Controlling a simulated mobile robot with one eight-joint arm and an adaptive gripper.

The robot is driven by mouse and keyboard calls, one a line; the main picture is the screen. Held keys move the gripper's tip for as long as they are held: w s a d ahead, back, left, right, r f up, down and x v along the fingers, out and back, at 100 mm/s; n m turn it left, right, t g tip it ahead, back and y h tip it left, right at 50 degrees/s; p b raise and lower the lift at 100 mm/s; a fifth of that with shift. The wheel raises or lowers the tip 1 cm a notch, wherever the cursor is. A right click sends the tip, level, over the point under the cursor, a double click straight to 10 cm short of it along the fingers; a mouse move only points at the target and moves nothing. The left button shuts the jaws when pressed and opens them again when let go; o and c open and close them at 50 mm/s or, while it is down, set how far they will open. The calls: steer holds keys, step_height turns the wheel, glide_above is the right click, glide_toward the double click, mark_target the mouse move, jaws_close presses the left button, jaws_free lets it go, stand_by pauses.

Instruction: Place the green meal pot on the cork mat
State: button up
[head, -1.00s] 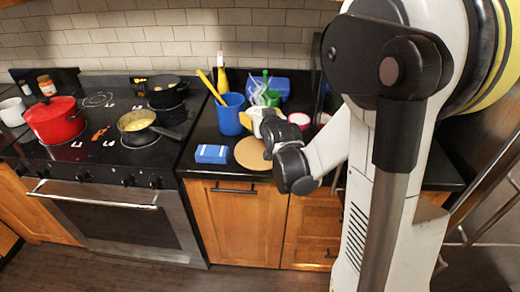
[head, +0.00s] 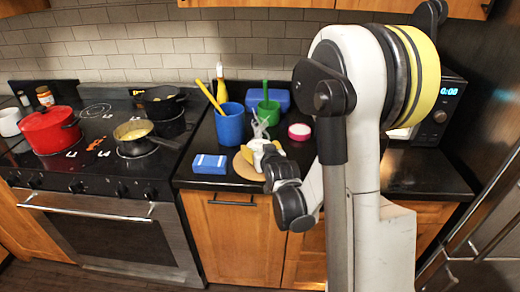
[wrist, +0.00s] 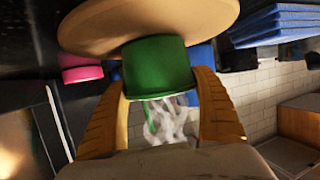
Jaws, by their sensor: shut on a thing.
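The green meal pot (wrist: 155,66) is between my two yellow fingers in the wrist view, which shows the scene upside down. My gripper (wrist: 162,82) is shut on its sides. Pale wispy strands (wrist: 168,120) show at the pot's open end. The round cork mat (wrist: 150,22) lies right at the pot's base; I cannot tell whether they touch. In the head view my gripper (head: 264,153) is over the cork mat (head: 244,172) and covers part of it. The held pot is hidden there behind the gripper.
A blue sponge-like block (head: 209,164) lies left of the mat. A blue cup (head: 230,124), a green cup (head: 268,112) and a pink-and-white round item (head: 299,132) stand behind. The stove with a red pot (head: 50,130) is at left.

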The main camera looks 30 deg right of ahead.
steer(key=o, duration=1.4)
steer(key=shift+f, duration=0.1)
steer(key=shift+s+a+r+p, duration=0.1)
steer(key=shift+s+r+p, duration=0.2)
steer(key=s+a+r+n+g+y, duration=0.1)
steer(key=s+a+r+g, duration=0.1)
steer(key=s+a, duration=0.4)
steer(key=s+a+r+n+g+y+p, duration=0.1)
steer(key=s+a, duration=0.5)
steer(key=s, duration=0.6)
steer(key=s+a+r+n+g+y+p, duration=0.1)
steer(key=s+a+r+g, duration=0.2)
steer(key=s+a+r, duration=0.2)
steer(key=s+a, duration=0.1)
steer(key=s, duration=0.2)
steer(key=shift+s+r+y, duration=0.25)
steer(key=shift+s+y, duration=0.15)
